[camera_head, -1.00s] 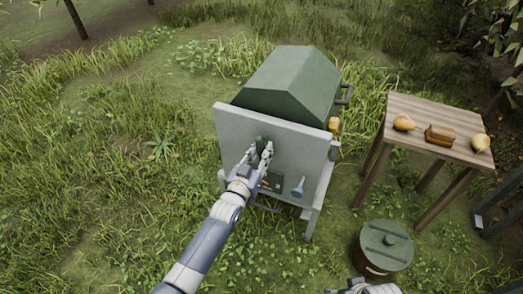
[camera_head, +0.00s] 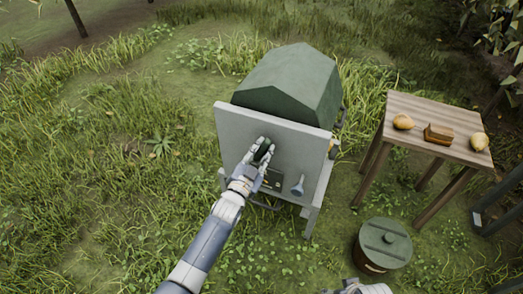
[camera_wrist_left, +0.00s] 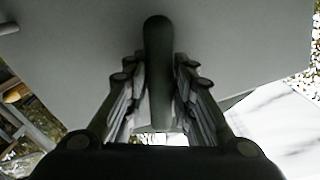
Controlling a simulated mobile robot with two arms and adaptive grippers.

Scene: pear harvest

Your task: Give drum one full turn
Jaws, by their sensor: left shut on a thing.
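The green faceted drum (camera_head: 288,82) sits behind an upright grey panel (camera_head: 238,124) on a stand. A dark green grip (camera_head: 264,153) sticks out of the panel's front; it looks like a bar between the fingers in the left wrist view (camera_wrist_left: 158,55). My left gripper (camera_head: 261,148) is shut on this grip, with a finger on each side of it. The fingers hide part of the grip and its base. Part of my right arm (camera_head: 364,287) shows at the bottom edge; its jaws cannot be made out.
A wooden table (camera_head: 440,110) at the right holds a pear (camera_head: 403,122), another pear (camera_head: 479,141) and a brown block (camera_head: 438,134). A lidded green bucket (camera_head: 384,245) stands in front of it. A grey lever (camera_head: 298,187) sticks out of the panel's lower right. Grass at the left is free.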

